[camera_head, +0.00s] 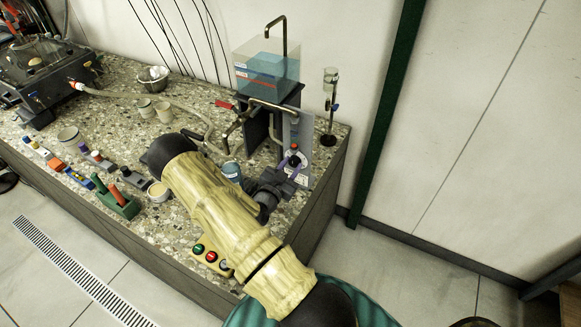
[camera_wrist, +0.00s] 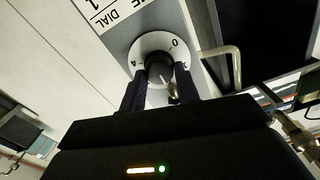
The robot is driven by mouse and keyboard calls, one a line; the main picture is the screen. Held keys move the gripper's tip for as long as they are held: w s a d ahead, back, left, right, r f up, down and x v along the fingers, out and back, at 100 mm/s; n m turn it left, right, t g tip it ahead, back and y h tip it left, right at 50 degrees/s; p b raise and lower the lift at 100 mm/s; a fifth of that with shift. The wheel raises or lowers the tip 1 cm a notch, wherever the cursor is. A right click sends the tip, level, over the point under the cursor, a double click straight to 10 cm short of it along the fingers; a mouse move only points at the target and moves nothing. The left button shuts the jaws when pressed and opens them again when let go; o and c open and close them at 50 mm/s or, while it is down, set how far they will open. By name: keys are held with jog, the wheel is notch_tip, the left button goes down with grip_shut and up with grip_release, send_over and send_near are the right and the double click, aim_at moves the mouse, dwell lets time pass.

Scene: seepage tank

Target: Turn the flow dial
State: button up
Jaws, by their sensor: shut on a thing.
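The flow dial is a black knob (camera_wrist: 158,70) on a round white scale plate (camera_wrist: 157,41), with 0 and 4 readable and a pale mark on the knob's face. It sits on a grey panel whose label partly reads "DIAL 1". My gripper (camera_wrist: 161,80) has its two dark fingers on either side of the knob, shut on it. In the head view my gripper (camera_head: 283,178) is up against the upright panel (camera_head: 303,135) below the water tank, at the bench's right end.
The clear tank (camera_head: 267,68) stands above the panel, with a bent pipe over it. A metal stand (camera_head: 328,110) is just right. A blue cup (camera_head: 231,170) and hoses lie left of my gripper. Coloured buttons (camera_head: 211,256) sit at the bench's front edge.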

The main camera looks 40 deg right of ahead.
jog(key=shift+f+n, duration=0.1)
jog(key=shift+n, duration=0.2)
jog(key=n+b, duration=0.2)
jog(key=n, duration=0.3)
jog(key=shift+a, duration=0.1)
jog(key=n+b, duration=0.1)
jog(key=n, duration=0.5)
jog(key=shift+w+f, duration=0.1)
dwell(0.3)
jog(key=o, duration=1)
jog(key=shift+c, duration=0.2)
